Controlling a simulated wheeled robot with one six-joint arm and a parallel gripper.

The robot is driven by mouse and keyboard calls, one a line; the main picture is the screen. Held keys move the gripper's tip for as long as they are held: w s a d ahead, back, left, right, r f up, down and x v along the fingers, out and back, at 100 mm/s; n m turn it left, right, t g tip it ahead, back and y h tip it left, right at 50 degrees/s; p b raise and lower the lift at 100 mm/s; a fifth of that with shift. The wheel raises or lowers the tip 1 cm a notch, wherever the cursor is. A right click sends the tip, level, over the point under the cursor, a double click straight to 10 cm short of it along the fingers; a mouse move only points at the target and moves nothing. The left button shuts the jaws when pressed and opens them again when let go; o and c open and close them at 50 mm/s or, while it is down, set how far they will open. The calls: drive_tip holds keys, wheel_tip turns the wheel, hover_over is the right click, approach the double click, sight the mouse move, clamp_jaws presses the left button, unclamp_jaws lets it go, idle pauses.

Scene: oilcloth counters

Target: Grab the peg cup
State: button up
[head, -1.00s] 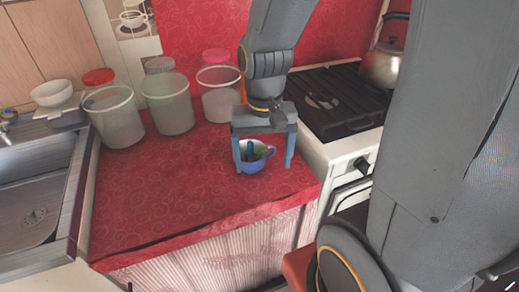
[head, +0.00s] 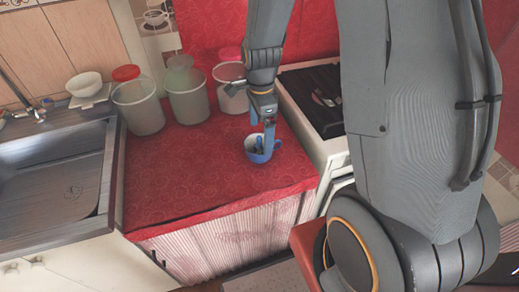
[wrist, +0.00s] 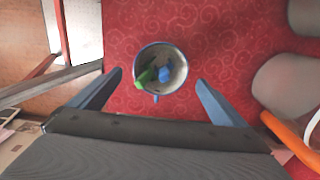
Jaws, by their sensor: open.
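The peg cup (head: 260,148) is a small blue and white mug standing upright on the red counter (head: 190,165). In the wrist view the cup (wrist: 178,58) is seen from above, with a green peg (wrist: 146,76) and a blue peg (wrist: 165,73) inside. Its handle points toward the gripper in that view. My gripper (head: 268,150) points down at the cup in the head view, seen nearly edge-on. In the wrist view my gripper (wrist: 158,80) is open, its fingers apart on either side of the near part of the cup, with nothing between them touching.
Several lidded jars (head: 187,92) stand along the back of the counter. A stove (head: 315,95) is at the right, a metal sink (head: 55,175) at the left. A white bowl (head: 84,84) sits behind the sink. The counter's front left is bare.

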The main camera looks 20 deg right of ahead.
sight(260, 138)
drive_tip(key=shift+a+f+p, duration=0.1)
drive_tip(key=shift+f+p, duration=0.95)
drive_tip(key=shift+f, duration=1.65)
drive_tip(key=c, duration=1.2)
